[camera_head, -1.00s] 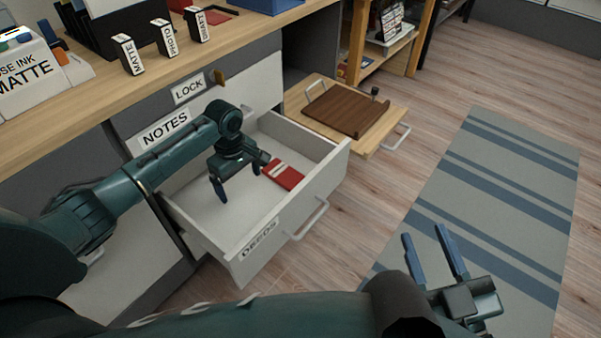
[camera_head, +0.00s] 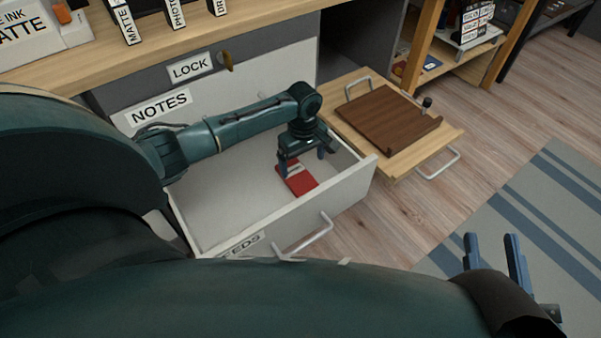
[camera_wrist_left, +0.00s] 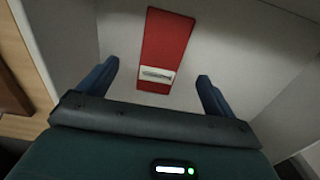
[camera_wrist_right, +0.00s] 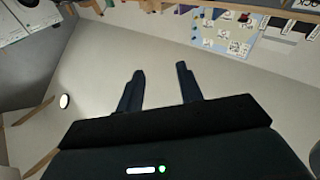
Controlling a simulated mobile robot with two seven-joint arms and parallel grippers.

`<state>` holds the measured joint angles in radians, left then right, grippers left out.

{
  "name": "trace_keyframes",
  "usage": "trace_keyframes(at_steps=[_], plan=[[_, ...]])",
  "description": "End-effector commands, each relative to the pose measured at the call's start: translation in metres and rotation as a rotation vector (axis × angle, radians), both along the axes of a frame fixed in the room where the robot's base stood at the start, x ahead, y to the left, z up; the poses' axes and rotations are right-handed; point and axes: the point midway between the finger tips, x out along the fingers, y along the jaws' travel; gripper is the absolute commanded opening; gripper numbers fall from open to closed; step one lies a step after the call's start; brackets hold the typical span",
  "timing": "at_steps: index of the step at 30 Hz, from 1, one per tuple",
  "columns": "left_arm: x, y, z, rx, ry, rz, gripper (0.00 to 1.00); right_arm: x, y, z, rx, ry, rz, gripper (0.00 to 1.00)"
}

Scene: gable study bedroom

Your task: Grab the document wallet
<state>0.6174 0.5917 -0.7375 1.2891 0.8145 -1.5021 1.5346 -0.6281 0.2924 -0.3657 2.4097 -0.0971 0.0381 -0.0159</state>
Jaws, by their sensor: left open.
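The document wallet (camera_head: 303,182) is a flat red item with a pale label band, lying on the floor of the open white drawer near its right end. In the left wrist view the wallet (camera_wrist_left: 167,45) lies between and beyond the fingertips. My left gripper (camera_head: 304,166) is open, pointing down inside the drawer just above the wallet, with a finger to each side. The gripper hides part of the wallet in the head view. My right gripper (camera_head: 495,250) is open and empty, out over the floor near the striped rug.
The drawer (camera_head: 345,192) has raised walls around the left gripper. A pull-out wooden board (camera_head: 437,142) with a brown tray (camera_head: 385,121) stands to its right. The desk edge (camera_head: 150,62) runs above the drawer. The wooden floor beyond is clear.

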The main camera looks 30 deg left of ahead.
Motion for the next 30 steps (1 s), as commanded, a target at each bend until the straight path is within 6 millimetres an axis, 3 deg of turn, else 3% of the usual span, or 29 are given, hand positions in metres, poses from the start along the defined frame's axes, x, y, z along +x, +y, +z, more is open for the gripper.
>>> trace_keyframes(at_steps=[1, 8, 12, 18, 27, 30], plan=[[0.000, -0.001, -0.012, 0.000, -0.001, -0.001, 0.91, 0.000, 0.001, -0.004, 0.011, -0.003, 0.006, 0.36], [0.000, 0.000, -0.027, -0.001, -0.002, 0.000, 0.91, 0.000, 0.002, -0.002, 0.038, -0.002, 0.017, 0.36], [-0.005, 0.000, -0.049, 0.000, 0.000, 0.000, 0.91, -0.001, 0.004, -0.009, 0.069, -0.003, 0.032, 0.36], [-0.007, -0.001, -0.072, 0.000, -0.001, 0.000, 0.91, 0.009, 0.002, 0.021, 0.056, -0.187, 0.047, 0.36], [-0.007, -0.001, -0.074, -0.001, -0.002, -0.001, 0.91, 0.010, 0.001, 0.029, 0.051, -0.224, 0.048, 0.36], [-0.007, -0.001, -0.074, -0.001, -0.002, -0.001, 0.84, 0.010, 0.001, 0.028, 0.051, -0.224, 0.048, 0.36]])
